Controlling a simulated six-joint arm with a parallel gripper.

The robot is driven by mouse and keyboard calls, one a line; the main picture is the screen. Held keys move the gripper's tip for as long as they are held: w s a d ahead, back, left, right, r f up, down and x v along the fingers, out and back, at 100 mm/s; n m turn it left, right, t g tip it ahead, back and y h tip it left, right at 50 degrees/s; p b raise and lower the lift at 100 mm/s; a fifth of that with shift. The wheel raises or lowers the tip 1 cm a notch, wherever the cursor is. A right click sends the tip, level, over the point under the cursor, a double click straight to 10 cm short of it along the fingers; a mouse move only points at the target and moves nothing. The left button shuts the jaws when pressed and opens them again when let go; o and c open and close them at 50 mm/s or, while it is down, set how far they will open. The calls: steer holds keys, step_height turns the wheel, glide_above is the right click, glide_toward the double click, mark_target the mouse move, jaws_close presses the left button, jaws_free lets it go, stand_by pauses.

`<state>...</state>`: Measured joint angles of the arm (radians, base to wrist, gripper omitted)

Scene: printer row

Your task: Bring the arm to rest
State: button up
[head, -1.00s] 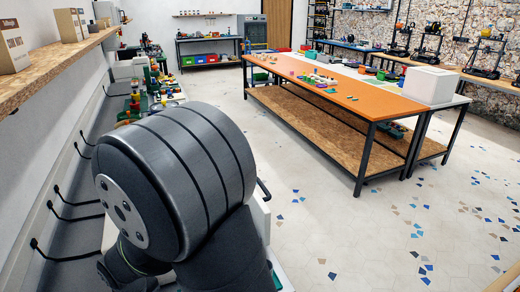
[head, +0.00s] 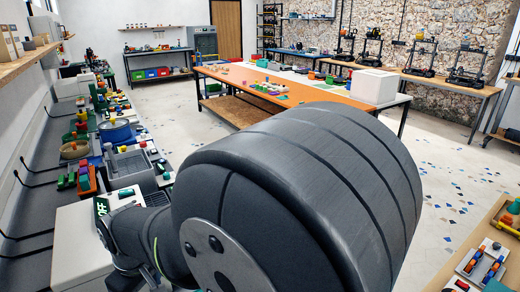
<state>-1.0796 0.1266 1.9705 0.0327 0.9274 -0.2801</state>
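My arm's large dark grey joint fills the lower middle and right of the head view, close to the camera. A thinner link of my arm runs from it to the lower left, beside a white box-shaped unit (head: 82,240) on the left bench. My gripper's fingers do not show; they are hidden or outside the view.
The left bench (head: 40,160) holds a blue round container (head: 117,131), a grey tray (head: 130,172) and colourful small parts. An orange-topped table (head: 335,97) with a white box (head: 374,86) stands behind my arm. Another bench (head: 446,272) is at lower right. Open floor (head: 165,95) lies between.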

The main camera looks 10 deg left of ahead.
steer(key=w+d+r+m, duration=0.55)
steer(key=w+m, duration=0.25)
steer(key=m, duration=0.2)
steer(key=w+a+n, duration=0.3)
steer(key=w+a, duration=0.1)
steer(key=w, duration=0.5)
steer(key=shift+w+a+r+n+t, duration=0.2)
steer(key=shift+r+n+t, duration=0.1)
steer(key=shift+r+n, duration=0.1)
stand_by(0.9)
